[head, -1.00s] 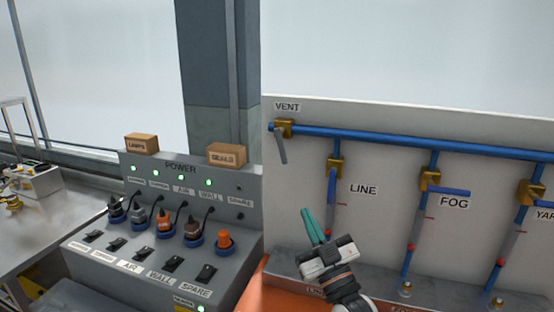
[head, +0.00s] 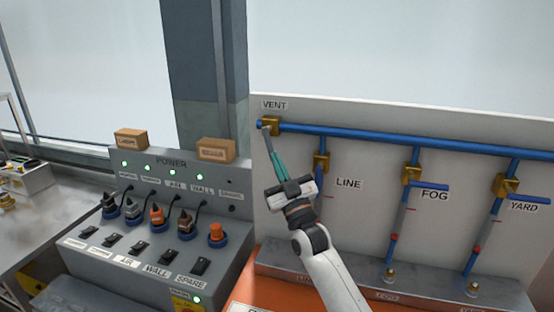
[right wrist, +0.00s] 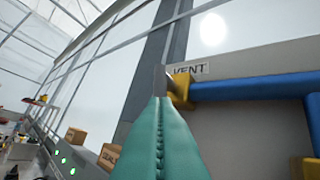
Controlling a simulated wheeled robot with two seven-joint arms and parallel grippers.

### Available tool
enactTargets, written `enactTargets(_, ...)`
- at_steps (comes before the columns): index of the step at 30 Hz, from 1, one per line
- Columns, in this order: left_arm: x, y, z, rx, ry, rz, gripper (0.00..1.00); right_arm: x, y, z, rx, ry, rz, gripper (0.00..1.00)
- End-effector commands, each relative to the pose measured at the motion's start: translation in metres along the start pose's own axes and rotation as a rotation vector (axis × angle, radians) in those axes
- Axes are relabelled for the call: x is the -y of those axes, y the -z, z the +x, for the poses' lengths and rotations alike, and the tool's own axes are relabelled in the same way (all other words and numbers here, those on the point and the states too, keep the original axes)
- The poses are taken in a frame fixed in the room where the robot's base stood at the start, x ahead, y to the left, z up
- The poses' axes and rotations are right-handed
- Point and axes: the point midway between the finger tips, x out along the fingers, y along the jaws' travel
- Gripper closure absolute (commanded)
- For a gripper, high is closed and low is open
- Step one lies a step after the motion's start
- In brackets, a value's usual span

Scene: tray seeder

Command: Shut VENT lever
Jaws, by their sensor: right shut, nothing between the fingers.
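The VENT valve (head: 271,125) is a brass block at the left end of the blue pipe, under the VENT label (head: 274,105). Its grey lever (head: 266,136) points down from the valve, slightly tilted; its lower part is hidden behind my fingers. My right gripper (head: 275,154) is shut and empty, with its green fingertips up at the lever. In the right wrist view the shut fingertips (right wrist: 159,101) are just below the grey lever (right wrist: 159,79), overlapping it; I cannot tell if they touch. The brass valve (right wrist: 179,92) is just to the right. My left gripper is not in view.
The blue pipe (head: 390,143) runs right to the LINE valve (head: 321,163), FOG valve (head: 411,176) and YARD valve (head: 507,186). The POWER box (head: 170,190) with plugs and switches stands left. The panel between VENT and the pipe drops is free.

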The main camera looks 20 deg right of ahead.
Motion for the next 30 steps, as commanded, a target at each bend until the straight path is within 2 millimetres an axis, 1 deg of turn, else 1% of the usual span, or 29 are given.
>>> enactTargets(4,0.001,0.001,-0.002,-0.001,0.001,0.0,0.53,0.0,0.003,0.004,0.001,0.0,0.0,1.0)
enactTargets(14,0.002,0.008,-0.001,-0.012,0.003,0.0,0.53,0.0,0.004,0.004,0.001,0.001,0.001,1.0)
enactTargets(17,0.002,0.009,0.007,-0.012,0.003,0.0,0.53,-0.003,0.008,0.002,0.012,0.013,0.015,1.0)
enactTargets(21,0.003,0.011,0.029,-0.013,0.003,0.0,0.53,-0.008,0.014,0.002,0.054,0.057,0.061,1.0)
enactTargets(24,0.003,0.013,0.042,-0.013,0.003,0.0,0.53,-0.012,0.016,0.003,0.085,0.09,0.094,1.0)
enactTargets(27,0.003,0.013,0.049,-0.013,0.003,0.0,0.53,-0.014,0.015,0.005,0.105,0.111,0.113,1.0)
enactTargets(30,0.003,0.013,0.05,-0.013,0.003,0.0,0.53,-0.017,0.016,0.009,0.107,0.114,0.115,1.0)
